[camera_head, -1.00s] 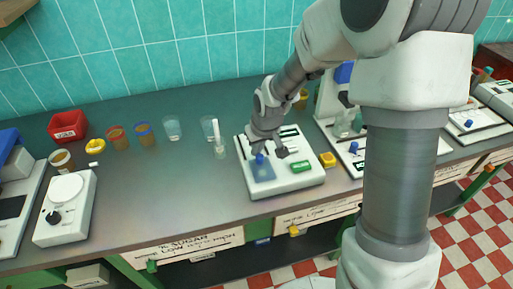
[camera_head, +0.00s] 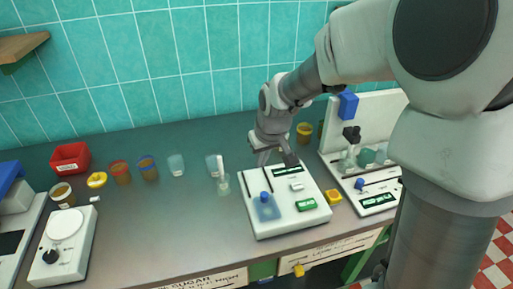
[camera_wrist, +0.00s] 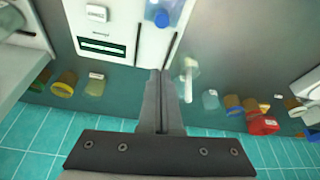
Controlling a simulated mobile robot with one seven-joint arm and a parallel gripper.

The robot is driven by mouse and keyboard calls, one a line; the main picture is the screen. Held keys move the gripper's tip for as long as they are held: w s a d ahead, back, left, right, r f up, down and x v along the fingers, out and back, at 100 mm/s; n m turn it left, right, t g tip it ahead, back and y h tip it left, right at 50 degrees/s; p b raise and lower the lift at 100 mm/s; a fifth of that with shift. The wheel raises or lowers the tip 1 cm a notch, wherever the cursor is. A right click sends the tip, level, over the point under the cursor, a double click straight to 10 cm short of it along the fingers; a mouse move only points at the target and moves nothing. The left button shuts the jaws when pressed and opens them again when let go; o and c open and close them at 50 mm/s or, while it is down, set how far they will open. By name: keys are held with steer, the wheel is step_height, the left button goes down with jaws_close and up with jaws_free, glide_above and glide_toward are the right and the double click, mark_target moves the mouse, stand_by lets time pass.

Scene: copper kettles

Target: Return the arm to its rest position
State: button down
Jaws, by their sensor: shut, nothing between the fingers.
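My gripper (camera_head: 276,158) is at the end of my raised arm, above the back edge of a white device (camera_head: 285,222) with a blue knob and a green label. In the wrist view my gripper (camera_wrist: 162,78) has its two fingers together with nothing between them. The white device (camera_wrist: 130,22) shows beyond the fingertips there. I cannot tell the exact height of the fingers above the counter.
A clear vessel with a white stick (camera_head: 223,180) stands left of the device. Cups (camera_head: 148,168), a red bin (camera_head: 70,157) and a dial device (camera_head: 64,245) are farther left. A yellow block (camera_head: 333,196) and another white device (camera_head: 375,203) are right. The counter's middle-left is clear.

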steer(key=s+d+r+m, duration=0.1)
steer(key=s+d+r, duration=0.2)
steer(key=s, duration=0.4)
steer(key=s+d+r+m+t+h, duration=0.1)
steer(key=s+d+r, duration=0.2)
steer(key=s+r, duration=0.2)
steer(key=s+d+r+m, duration=0.2)
steer(key=s+d+r, duration=0.1)
steer(key=s, duration=0.7)
steer(key=shift+s+r+t, duration=0.3)
steer(key=shift+r+t, duration=0.1)
steer(key=shift+r, duration=0.3)
